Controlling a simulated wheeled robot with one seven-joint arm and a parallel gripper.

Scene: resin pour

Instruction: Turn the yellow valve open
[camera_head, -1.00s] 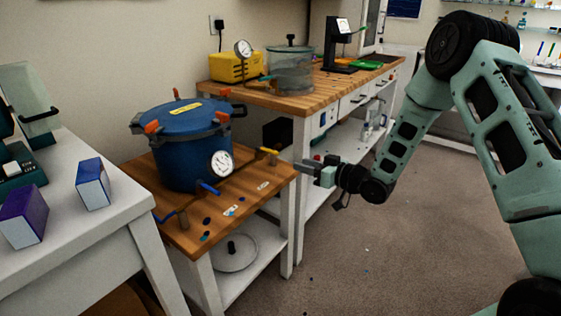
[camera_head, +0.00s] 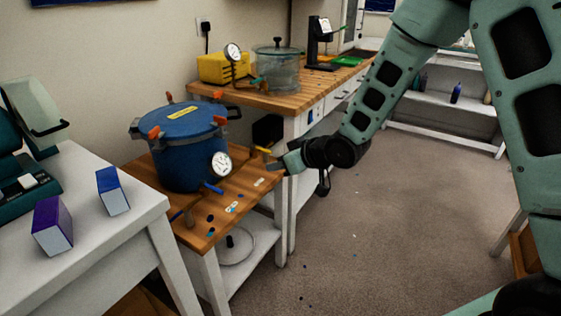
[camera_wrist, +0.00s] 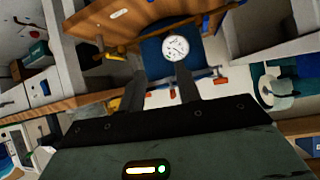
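The yellow valve (camera_head: 262,149) is a small yellow handle on the pipework at the right of the blue pot (camera_head: 188,150), on a wooden-topped stand. My gripper (camera_head: 274,165) is just right of and slightly below the valve in the head view; contact cannot be told there. In the wrist view my gripper (camera_wrist: 160,72) is open, its two dark fingers apart with nothing held between them. A yellow piece (camera_wrist: 113,104), likely the valve handle, shows left of the left finger, outside the gap. The round gauge (camera_wrist: 175,48) shows beyond the fingertips.
A blue handle (camera_head: 213,188) sits below the white gauge (camera_head: 221,165). A white table (camera_head: 90,225) with two small boxes stands at left. A wooden bench (camera_head: 265,98) with a yellow unit (camera_head: 222,68) and clear vessel stands behind. Open floor (camera_head: 385,230) lies to the right.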

